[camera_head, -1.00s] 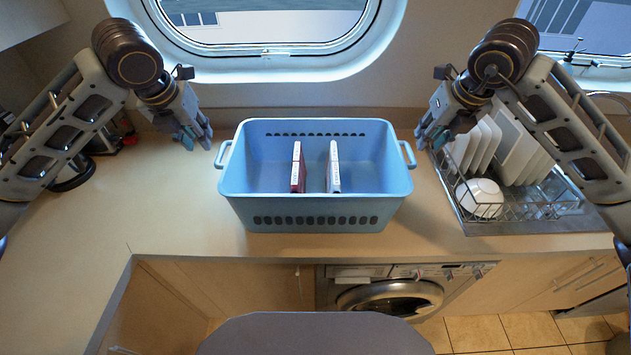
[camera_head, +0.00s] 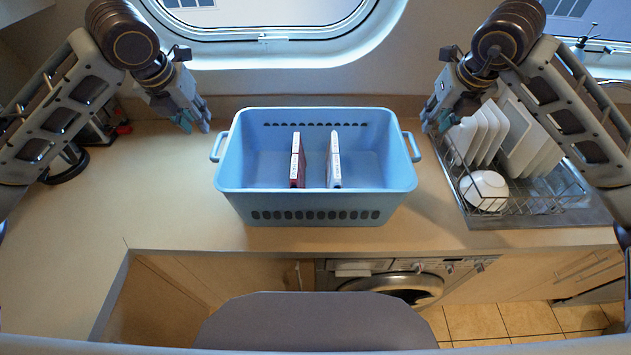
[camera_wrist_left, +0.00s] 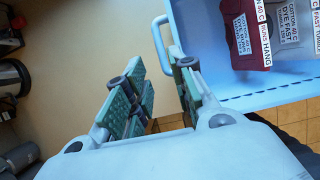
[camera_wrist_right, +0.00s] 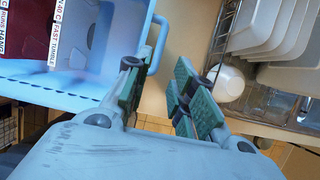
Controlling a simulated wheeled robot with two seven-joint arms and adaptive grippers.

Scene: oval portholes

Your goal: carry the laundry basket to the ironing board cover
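The laundry basket (camera_head: 316,206) is pale blue with slotted walls and a loop handle on each short side. It stands upright on the counter under the oval porthole. Two thin labelled items, one dark red (camera_head: 298,160) and one whitish (camera_head: 334,160), stand inside it. My left gripper (camera_head: 192,121) is open and empty, beyond and left of the left handle (camera_wrist_left: 160,42). My right gripper (camera_head: 433,122) is open and empty, beside the right handle (camera_wrist_right: 158,45). Neither gripper visibly touches the basket. I cannot make out the ironing board cover in any view.
A wire dish rack (camera_head: 507,209) with white plates and a bowl (camera_head: 484,190) stands close right of the basket, under my right arm. Dark items (camera_head: 75,160) stand at the far left. The counter (camera_head: 165,200) left of the basket is clear. A washing machine (camera_head: 395,280) is below.

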